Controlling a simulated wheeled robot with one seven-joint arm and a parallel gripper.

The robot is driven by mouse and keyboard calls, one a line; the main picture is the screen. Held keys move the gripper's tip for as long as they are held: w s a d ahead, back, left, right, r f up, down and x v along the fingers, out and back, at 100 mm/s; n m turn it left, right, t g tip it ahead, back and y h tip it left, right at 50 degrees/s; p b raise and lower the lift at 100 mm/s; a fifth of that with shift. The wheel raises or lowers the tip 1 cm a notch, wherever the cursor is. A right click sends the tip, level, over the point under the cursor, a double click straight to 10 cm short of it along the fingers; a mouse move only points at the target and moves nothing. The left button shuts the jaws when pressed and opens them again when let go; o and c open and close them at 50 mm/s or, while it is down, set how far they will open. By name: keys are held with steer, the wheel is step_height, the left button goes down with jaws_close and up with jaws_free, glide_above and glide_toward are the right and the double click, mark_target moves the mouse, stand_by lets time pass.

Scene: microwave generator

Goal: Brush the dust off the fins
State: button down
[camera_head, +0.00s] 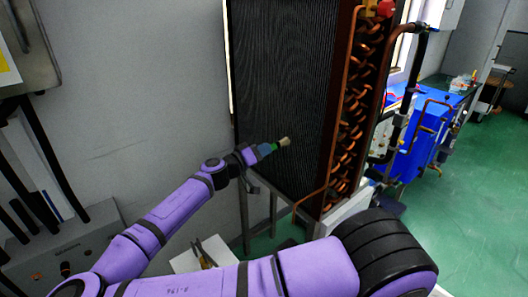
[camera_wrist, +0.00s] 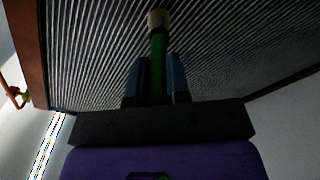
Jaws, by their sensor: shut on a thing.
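My gripper (camera_head: 265,150) is shut on a brush (camera_head: 284,141) with a green handle and a pale bristle tip. In the wrist view the brush (camera_wrist: 158,50) stands between the two blue-grey fingers of my gripper (camera_wrist: 157,78), bristles pointing away toward the fins. The dark finned panel (camera_head: 285,80) stands upright in front of my arm, and its fine ridges (camera_wrist: 230,50) fill most of the wrist view. The bristle tip is in front of the lower part of the panel; I cannot tell whether it touches. No distinct dust patch is clear.
Copper pipe bends (camera_head: 357,110) run down the panel's right side. A metal stand (camera_head: 247,215) carries it. A grey box (camera_head: 60,245) with cables is at lower left. A blue unit (camera_head: 425,125) stands at right, with open green floor (camera_head: 470,190) beside it.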

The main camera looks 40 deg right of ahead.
steer(key=shift+s+a, duration=0.1)
steer(key=shift+a, duration=2.8)
steer(key=shift+a, duration=0.15)
steer(key=shift+a, duration=1.35)
